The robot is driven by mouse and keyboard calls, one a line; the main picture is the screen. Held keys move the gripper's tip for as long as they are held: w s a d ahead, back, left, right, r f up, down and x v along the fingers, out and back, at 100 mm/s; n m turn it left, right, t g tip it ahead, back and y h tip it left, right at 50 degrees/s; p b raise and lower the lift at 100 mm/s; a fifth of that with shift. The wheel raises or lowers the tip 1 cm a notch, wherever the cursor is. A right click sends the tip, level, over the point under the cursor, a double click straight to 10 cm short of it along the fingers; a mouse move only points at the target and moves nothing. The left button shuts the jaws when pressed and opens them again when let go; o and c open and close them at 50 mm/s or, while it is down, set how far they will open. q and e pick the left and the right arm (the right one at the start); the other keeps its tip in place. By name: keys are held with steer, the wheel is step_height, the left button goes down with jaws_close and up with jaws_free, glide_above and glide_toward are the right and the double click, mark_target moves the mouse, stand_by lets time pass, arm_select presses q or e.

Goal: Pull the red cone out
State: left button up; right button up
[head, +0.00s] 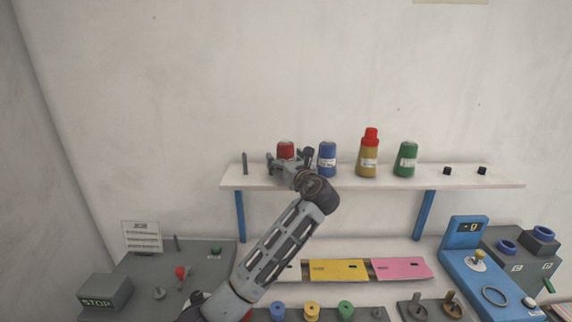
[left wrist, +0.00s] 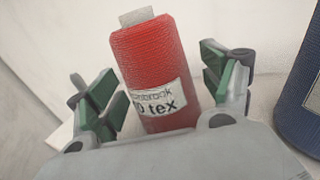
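The red cone (head: 286,149) stands on the white wall shelf, with its lower part hidden behind my left gripper in the head view. My left gripper (head: 289,166) is in front of it at shelf height. In the left wrist view the red cone (left wrist: 155,70) stands between the two green-padded fingers (left wrist: 165,88), with a gap on each side. The fingers are open and do not touch it. The cone's white label faces me and its pale tip shows on top. My right gripper is not in view.
The blue cone (head: 327,158) stands close right of the red one and shows at the right edge of the left wrist view (left wrist: 303,95). A yellow cone with a red top (head: 368,155) and a green cone (head: 405,160) stand farther right. A bare peg (head: 245,163) is at the shelf's left.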

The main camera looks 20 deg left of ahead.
mark_target(287, 143)
arm_select(q)
steer(key=c, duration=1.2)
steer(key=shift+r+p, duration=2.95)
steer(key=shift+p, duration=0.3)
steer(key=shift+r+p, duration=0.5)
steer(key=shift+r, duration=0.9)
steer(key=shift+r, duration=0.1)
steer(key=shift+r, duration=1.9)
